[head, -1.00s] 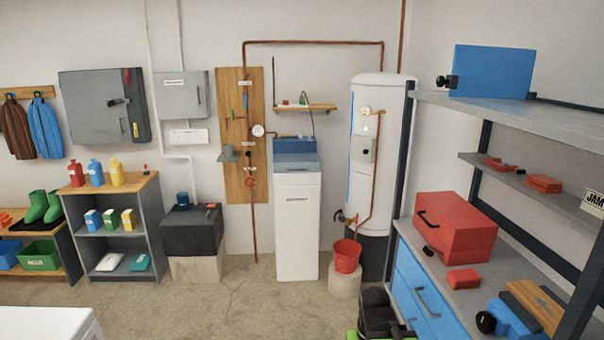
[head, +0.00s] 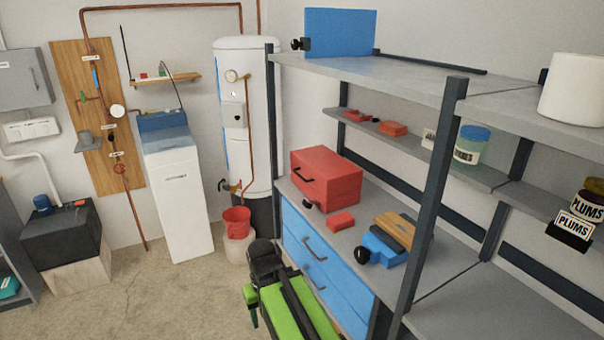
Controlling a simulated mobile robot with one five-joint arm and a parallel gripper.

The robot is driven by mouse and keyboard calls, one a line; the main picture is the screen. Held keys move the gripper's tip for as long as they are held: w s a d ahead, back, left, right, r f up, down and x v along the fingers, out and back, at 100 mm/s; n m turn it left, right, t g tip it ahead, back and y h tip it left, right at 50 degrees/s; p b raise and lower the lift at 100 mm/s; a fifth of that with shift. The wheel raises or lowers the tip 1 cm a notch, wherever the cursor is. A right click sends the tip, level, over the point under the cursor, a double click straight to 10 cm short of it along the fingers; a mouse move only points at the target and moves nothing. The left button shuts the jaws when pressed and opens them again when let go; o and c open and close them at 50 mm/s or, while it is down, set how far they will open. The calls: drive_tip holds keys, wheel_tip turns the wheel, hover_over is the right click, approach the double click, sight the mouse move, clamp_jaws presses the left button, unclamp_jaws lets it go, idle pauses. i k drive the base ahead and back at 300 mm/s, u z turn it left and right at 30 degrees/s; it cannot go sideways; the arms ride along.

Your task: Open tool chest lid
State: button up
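The red tool chest (head: 328,178) sits on the grey bench top against the right wall. Its lid looks shut, and a dark handle shows on its left-facing side. A small dark knob-like piece (head: 309,205) is at its lower front. My arm (head: 285,295), green and black, is folded low at the bottom middle, in front of the blue drawers and apart from the chest. I cannot make out the fingertips of my gripper, so its opening is unclear.
A small red block (head: 341,222) and a blue vise (head: 384,248) lie on the bench near the chest. Blue drawers (head: 315,262) are below. A dark shelf post (head: 433,200) and upper shelf (head: 415,80) frame the bench. The floor (head: 165,295) at left is open.

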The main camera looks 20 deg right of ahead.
sight(330, 175)
drive_tip(key=z, duration=0.05)
drive_tip(key=i, duration=0.55)
drive_tip(key=u, duration=0.55)
drive_tip(key=i, duration=1)
drive_tip(key=u, duration=0.75)
